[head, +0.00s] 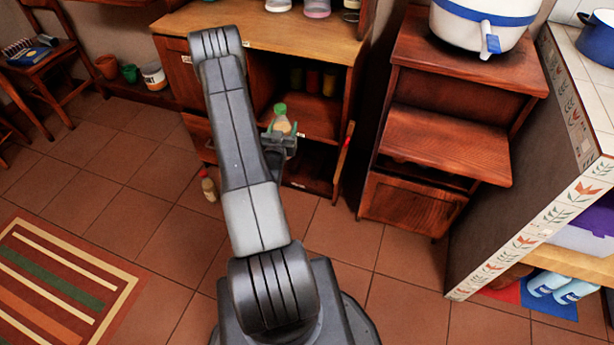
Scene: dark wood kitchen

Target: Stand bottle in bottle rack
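A small bottle (281,121) with a green cap and a pale label is at the end of my arm, in front of the open cabinet. My gripper (281,138) appears shut around its lower part, and the bottle looks roughly upright. The fingers are small and partly hidden by my arm. A second bottle (208,187), pale with a red cap, stands on the floor left of my arm. I cannot make out a bottle rack for certain.
The wooden cabinet (290,30) has an open lower compartment with several dark jars (313,80) inside. A reddish wooden drawer unit (445,145) stands right of it. A tiled counter (560,160) bounds the right side.

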